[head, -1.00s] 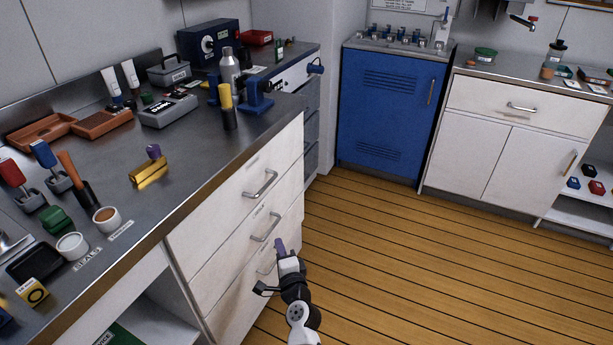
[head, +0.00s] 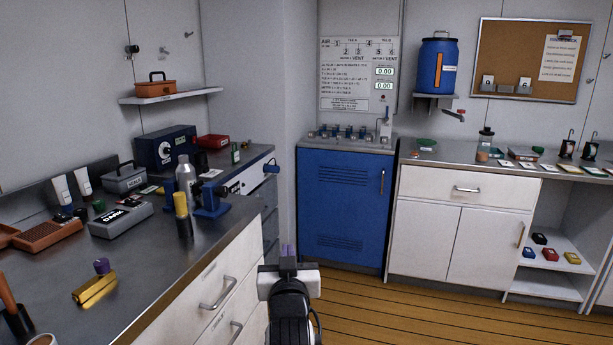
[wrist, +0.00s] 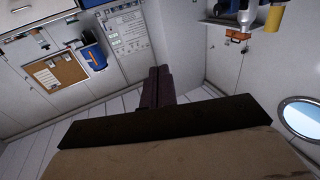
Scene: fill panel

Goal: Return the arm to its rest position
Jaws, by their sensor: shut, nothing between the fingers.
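My gripper (head: 289,252) shows at the bottom centre of the head view, in front of the white drawers and the blue cabinet. Its purple fingers are together and hold nothing. In the wrist view the shut purple fingers (wrist: 158,86) point away into the room, with nothing between them. That view appears upside down, with the wall panel and corkboard at the upper left. The arm below the gripper is mine and rises from the bottom edge of the head view.
The left workbench (head: 150,275) carries a brass block (head: 95,290), a grey box (head: 122,220) and several tools. A blue cabinet (head: 342,215) stands behind. A white counter unit (head: 465,225) is at the right. The wooden floor (head: 390,315) is clear.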

